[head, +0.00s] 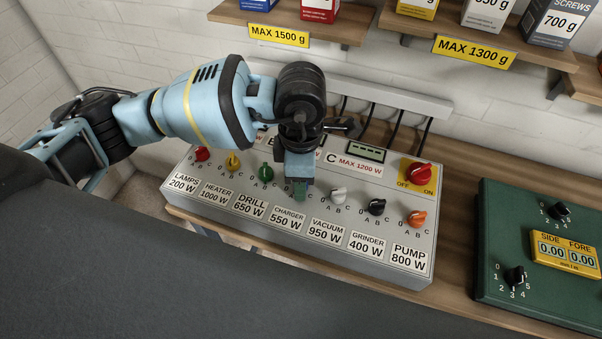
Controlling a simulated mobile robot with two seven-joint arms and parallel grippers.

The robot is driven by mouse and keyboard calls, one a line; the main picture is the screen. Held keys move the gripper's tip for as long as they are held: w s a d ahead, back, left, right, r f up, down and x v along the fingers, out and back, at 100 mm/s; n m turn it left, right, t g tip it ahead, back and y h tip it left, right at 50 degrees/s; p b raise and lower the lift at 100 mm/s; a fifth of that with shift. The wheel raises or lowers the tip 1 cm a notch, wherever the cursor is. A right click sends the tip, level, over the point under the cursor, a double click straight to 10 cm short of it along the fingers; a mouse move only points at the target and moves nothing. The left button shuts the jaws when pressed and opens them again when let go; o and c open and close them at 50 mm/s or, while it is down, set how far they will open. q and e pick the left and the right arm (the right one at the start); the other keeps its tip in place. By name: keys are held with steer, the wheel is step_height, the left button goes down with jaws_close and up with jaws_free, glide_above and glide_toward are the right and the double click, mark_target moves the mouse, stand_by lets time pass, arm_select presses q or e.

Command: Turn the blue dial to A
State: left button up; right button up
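A grey sloped panel (335,238) holds a row of coloured dials with A, B, C marks and device labels. My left gripper (299,190) points down over the panel above the CHARGER 550 W label (287,216), between the green dial (266,174) and the white dial (338,195). The blue dial is not clearly seen; the gripper covers the dial place above that label. The fingertips are small and overlapped, so I cannot tell whether they are open or shut, or whether they touch a dial. My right gripper is not in view.
Red (202,154), yellow (233,160), black (376,207) and orange (417,219) dials share the panel. A red OFF/ON switch (419,173) sits at its upper right. A green box with dials (500,235) stands at right. Shelves with boxes hang above; cables run behind the panel.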

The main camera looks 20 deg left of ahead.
arm_select(q)
step_height(320, 180, up, 6)
steer(key=shift+r, duration=0.9)
